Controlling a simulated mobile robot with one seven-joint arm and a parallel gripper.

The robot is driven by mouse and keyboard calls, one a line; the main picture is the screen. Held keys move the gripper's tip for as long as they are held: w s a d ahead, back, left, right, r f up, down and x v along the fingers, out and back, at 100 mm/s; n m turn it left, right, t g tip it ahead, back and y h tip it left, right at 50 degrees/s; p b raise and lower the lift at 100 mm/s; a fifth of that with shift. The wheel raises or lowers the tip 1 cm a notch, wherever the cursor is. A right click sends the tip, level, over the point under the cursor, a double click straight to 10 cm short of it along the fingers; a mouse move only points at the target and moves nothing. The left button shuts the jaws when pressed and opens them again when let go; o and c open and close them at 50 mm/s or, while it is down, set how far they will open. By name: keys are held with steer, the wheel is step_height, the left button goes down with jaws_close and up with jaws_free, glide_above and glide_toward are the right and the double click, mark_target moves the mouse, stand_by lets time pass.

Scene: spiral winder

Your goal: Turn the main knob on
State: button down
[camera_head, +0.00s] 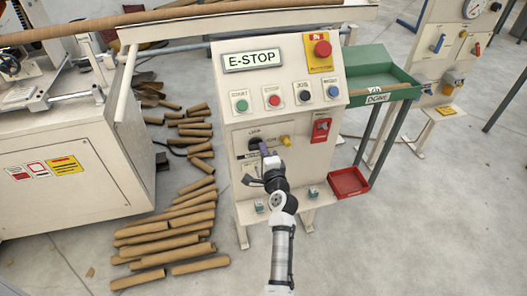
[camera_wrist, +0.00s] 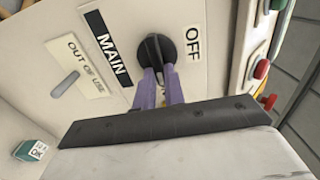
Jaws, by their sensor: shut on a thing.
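The main knob is a black rotary knob (camera_wrist: 154,50) in the wrist view, between a black MAIN label (camera_wrist: 108,47) and a white OFF label (camera_wrist: 193,43). In the head view the knob (camera_head: 254,143) sits on the front of the cream control cabinet, low on the left, partly hidden by my gripper. My gripper (camera_wrist: 160,77) has two purple fingers, shut on the knob's grip from either side. In the head view my gripper (camera_head: 264,150) reaches the panel from below. The knob's pointer is hard to read.
The cabinet (camera_head: 290,48) carries an E-STOP display (camera_head: 252,59), a red mushroom button (camera_head: 323,48) and several coloured buttons. A red switch (camera_head: 321,129) is right of the knob. Cardboard tubes (camera_head: 165,238) cover the floor at left. A green tray (camera_head: 375,75) stands at right.

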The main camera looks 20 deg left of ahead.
steer(key=c, duration=1.5)
jaws_free()
steer(key=b+v, duration=0.3)
steer(key=v, duration=1.1)
steer(key=shift+b, duration=0.3)
